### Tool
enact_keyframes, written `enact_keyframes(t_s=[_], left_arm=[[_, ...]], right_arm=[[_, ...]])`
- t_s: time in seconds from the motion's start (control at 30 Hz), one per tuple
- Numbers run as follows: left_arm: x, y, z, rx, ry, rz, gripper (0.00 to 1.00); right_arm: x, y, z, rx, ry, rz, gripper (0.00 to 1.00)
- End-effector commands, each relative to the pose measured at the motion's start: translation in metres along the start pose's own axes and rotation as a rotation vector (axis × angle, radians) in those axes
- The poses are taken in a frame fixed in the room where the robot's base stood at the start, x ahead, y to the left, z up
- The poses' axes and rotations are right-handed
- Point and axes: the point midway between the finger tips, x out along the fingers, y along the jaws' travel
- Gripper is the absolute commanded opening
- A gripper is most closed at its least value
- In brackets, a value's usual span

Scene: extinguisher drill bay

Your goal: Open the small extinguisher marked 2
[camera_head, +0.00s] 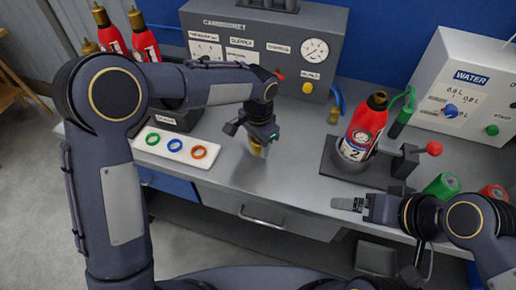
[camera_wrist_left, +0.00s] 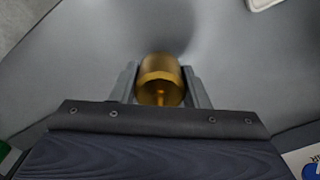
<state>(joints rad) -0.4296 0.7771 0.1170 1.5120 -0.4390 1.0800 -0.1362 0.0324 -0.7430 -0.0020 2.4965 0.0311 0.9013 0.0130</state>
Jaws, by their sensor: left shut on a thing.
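The small extinguisher marked 2 (camera_head: 363,130) is red with a white label. It stands tilted in a dark clamp holder (camera_head: 340,163) with a red-knobbed lever (camera_head: 433,148), on the right half of the bench. Its top shows a brass-coloured neck with no valve head on it. My left gripper (camera_head: 259,145) is well left of it, pointing down over the bench and shut on a brass piece. This brass piece (camera_wrist_left: 160,82) sits between both fingers in the left wrist view. My right gripper (camera_head: 350,204) is at the bench's front edge, below the extinguisher; its finger gap is unclear.
A white tray (camera_head: 176,147) holds green, blue and orange rings. A grey gauge cabinet (camera_head: 265,40) and a white WATER box (camera_head: 465,85) stand behind. Two red extinguishers (camera_head: 144,40) are at the back left. Green (camera_head: 442,186) and red (camera_head: 492,193) cylinders lie at right. The middle bench is clear.

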Motion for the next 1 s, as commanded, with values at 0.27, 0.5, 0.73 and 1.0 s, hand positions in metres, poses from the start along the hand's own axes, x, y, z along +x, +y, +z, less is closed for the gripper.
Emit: enact_keyframes(t_s=[0.27, 0.5, 0.73, 1.0], left_arm=[[0.034, -0.002, -0.001, -0.001, -0.001, 0.000, 0.14], [0.035, -0.002, -0.001, -0.001, 0.000, 0.000, 0.14], [0.037, -0.002, -0.001, -0.001, -0.001, 0.001, 0.58], [0.037, -0.002, -0.001, -0.001, -0.001, 0.001, 0.63]], right_arm=[[-0.002, -0.001, -0.001, 0.000, 0.000, 0.000, 0.95], [-0.001, -0.001, -0.001, 0.000, 0.000, 0.000, 0.95], [0.000, 0.000, 0.000, 0.000, 0.000, 0.000, 0.95], [0.000, 0.000, 0.000, 0.000, 0.000, 0.000, 0.95]])
